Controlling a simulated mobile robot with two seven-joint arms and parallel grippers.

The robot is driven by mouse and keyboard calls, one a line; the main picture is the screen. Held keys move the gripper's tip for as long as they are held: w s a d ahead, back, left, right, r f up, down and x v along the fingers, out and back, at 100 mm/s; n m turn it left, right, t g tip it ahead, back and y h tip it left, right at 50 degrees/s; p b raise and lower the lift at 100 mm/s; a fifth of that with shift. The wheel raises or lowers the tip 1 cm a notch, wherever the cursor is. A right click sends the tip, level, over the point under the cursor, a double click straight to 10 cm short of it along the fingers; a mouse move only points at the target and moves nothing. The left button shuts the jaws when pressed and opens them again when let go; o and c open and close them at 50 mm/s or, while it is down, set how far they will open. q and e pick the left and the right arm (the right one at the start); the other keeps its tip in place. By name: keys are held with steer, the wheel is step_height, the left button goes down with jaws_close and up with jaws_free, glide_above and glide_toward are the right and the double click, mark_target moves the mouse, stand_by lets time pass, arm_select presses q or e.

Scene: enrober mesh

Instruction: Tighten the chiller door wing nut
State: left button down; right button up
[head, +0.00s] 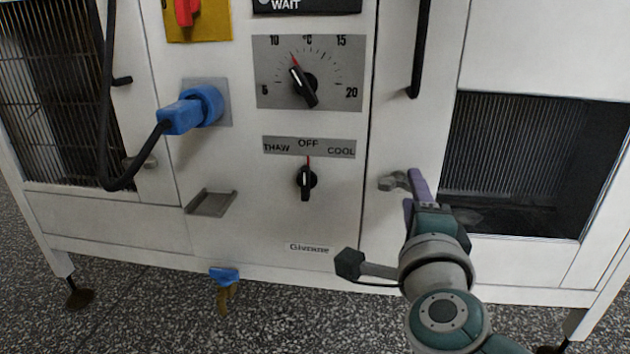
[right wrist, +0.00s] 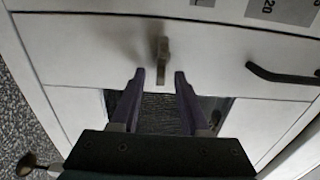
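The grey wing nut (head: 397,181) sits on the white chiller door, below the black door handle (head: 417,55) and left of the dark grille. In the right wrist view the wing nut (right wrist: 163,58) stands with its long side up and down the picture, its lower end near the gap between my fingertips. My right gripper (head: 414,188) has purple fingers and is open just right of the wing nut; in the wrist view the gripper (right wrist: 158,76) shows clear space between its fingers. I see no grip on the nut. My left gripper is not in view.
A temperature dial (head: 303,82) and a THAW/OFF/COOL knob (head: 306,180) are on the panel to the left. A blue plug (head: 190,108) with a black cable, a small grey ledge (head: 211,202) and a blue-handled tap (head: 224,277) are further left. The handle (right wrist: 283,76) juts out near the nut.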

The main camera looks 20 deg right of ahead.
steer(key=p+v, duration=0.3)
steer(key=v, duration=0.7)
steer(key=shift+p, duration=0.35)
